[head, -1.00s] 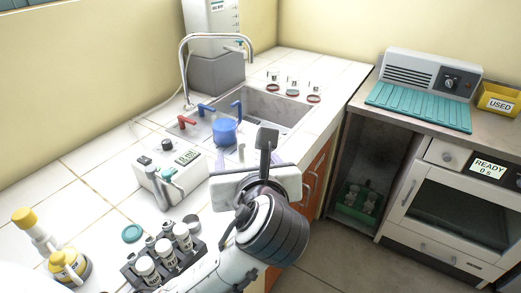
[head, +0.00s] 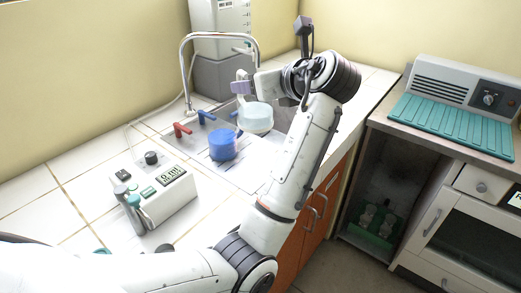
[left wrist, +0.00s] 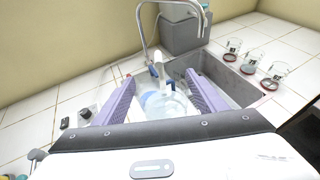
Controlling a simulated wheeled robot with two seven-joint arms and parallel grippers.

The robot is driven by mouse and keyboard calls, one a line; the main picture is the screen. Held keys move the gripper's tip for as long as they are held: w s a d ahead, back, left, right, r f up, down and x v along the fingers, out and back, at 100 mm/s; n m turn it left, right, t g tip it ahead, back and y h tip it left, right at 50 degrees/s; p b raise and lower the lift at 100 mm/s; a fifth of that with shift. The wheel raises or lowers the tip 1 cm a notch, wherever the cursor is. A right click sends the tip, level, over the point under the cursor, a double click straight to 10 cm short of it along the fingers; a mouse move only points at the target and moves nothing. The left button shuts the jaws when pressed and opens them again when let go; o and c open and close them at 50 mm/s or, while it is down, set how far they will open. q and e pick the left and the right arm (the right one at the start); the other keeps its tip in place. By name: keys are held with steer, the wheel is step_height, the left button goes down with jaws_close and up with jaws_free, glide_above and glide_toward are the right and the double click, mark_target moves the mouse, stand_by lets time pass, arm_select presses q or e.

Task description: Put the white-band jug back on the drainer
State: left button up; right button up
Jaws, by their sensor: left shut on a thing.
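The pale, see-through jug (head: 256,118), which I take for the white-band jug, is held above the sink's left part. My left gripper (head: 242,92) is shut on it with its purple fingers. In the left wrist view the jug (left wrist: 172,106) shows between the fingers; its band is not clear. The drainer (head: 238,176) is the flat area in front of and left of the sink (left wrist: 238,88). A blue jug (head: 222,146) stands on it, just left of and below the held jug. My right gripper is not in view.
A tall curved tap (head: 184,72) rises behind the jugs, with red (head: 182,129) and blue (head: 205,116) levers beside it. A white meter box (head: 160,190) stands on the tiles at the left. Several beakers (left wrist: 250,63) stand right of the sink.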

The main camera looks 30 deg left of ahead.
mark_target(263, 123)
arm_select(q)
step_height(263, 123, down, 10)
steer(key=shift+s+b, duration=0.1)
steer(key=shift+b, duration=0.3)
step_height(263, 123, down, 5)
steer(key=shift+r, duration=0.1)
steer(key=o, duration=2)
steer(key=shift+f, duration=0.25)
steer(key=shift+o, duration=0.2)
